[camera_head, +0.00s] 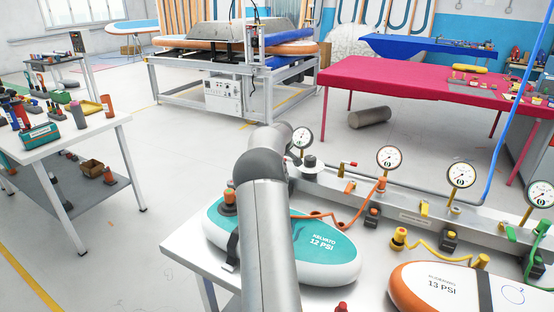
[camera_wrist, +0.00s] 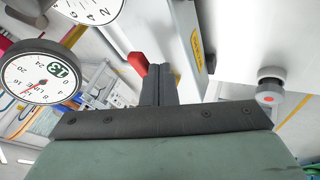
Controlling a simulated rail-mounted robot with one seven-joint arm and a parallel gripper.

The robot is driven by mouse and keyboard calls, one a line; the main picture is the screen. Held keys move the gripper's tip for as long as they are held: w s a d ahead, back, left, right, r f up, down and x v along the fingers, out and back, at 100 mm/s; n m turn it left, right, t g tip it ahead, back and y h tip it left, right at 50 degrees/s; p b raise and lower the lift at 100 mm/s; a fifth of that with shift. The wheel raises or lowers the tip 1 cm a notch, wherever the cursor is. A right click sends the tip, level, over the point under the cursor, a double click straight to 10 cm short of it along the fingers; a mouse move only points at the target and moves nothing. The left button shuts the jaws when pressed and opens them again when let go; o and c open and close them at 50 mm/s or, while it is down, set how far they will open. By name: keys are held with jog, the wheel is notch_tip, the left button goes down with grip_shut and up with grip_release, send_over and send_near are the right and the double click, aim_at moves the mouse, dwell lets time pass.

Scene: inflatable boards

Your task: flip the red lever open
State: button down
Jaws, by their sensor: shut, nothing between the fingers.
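In the wrist view a red lever (camera_wrist: 138,63) shows just left of the fingertips, beside a pale metal rail. My gripper (camera_wrist: 158,72) has its two dark fingers together, empty, with the tips close to the lever. I cannot tell whether they touch it. In the head view a small red handle (camera_head: 352,164) shows on the grey pipe right of my arm. I cannot tell for certain that it is the same lever. My arm hides my fingers in the head view.
Gauges (camera_head: 389,157) stand along the manifold rail (camera_head: 415,216); a gauge (camera_wrist: 42,72) is close left in the wrist view. A teal-and-white board (camera_head: 335,262) and an orange-and-white board (camera_head: 412,293) lie on the bench, with hoses. A grey-white knob (camera_wrist: 270,85) is at right.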

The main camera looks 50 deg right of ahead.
jog(key=a+f+b+v, duration=0.1)
jog(key=b+v, duration=0.3)
jog(key=v, duration=0.8)
jog(key=shift+s+a+f+b, duration=0.15)
jog(key=shift+a+f+b, duration=0.15)
jog(key=shift+a, duration=0.45)
